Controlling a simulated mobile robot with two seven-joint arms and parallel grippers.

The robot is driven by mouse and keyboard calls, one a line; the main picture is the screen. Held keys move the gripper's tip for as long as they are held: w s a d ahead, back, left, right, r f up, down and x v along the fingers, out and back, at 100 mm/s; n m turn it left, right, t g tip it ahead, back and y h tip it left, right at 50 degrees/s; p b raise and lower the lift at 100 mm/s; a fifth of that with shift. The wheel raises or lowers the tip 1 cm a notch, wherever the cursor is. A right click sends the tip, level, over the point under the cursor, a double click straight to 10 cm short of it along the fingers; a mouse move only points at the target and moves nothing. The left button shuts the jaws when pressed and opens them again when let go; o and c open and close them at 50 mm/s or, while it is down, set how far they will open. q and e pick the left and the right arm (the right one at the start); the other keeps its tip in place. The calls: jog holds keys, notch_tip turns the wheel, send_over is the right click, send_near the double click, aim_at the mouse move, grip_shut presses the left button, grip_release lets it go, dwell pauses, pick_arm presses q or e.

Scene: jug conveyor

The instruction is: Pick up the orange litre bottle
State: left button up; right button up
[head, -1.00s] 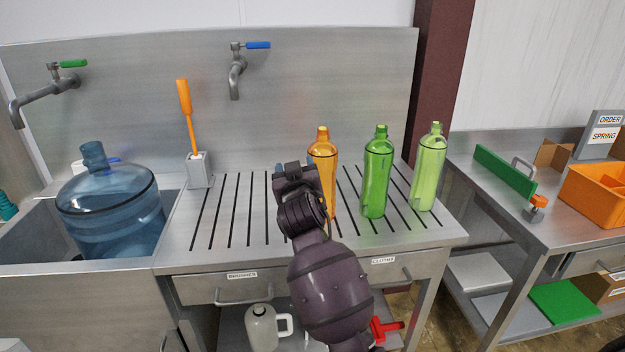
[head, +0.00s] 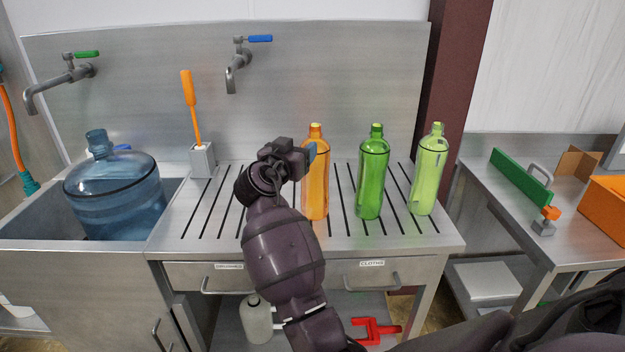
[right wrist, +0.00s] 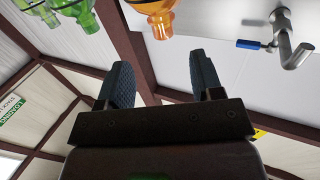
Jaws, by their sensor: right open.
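The orange litre bottle (head: 317,192) stands upright on the slotted drainboard, left of two green bottles. My right gripper (head: 305,158) is at the left side of its upper part in the head view, its blue-grey fingers partly overlapping the bottle's edge. In the right wrist view the fingers (right wrist: 162,80) are spread with nothing between them. The orange bottle's neck (right wrist: 160,26) shows upside down there, beyond the gap between the fingertips. I cannot tell whether a finger touches the bottle. My left gripper is not in view.
A dark green bottle (head: 371,185) and a light green bottle (head: 428,175) stand to the right. A brush holder (head: 202,160) and a blue water jug (head: 115,190) in the sink are to the left. The drainboard (head: 215,225) is clear at its left.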

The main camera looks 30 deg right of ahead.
aim_at(313, 132)
jog(key=x, duration=0.4)
jog(key=shift+w+d+p, duration=0.15)
jog(key=shift+d+p, duration=0.05)
jog(key=shift+p, duration=0.15)
jog(key=shift+w+d, duration=0.3)
jog(key=shift+d, duration=0.05)
jog(key=p+x, duration=0.1)
jog(key=x, duration=0.3)
jog(key=shift+w+d+r, duration=0.15)
jog(key=shift+d+r, duration=0.05)
jog(key=shift+d, duration=0.05)
jog(key=shift+w+d+f, duration=0.1)
jog(key=shift+w+d, duration=0.1)
jog(key=shift+d, duration=0.05)
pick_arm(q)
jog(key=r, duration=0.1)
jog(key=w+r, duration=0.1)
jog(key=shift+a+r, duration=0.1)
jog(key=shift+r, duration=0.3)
pick_arm(e)
jog(key=shift+c, duration=0.9)
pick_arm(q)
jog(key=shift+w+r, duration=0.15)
pick_arm(e)
grip_shut()
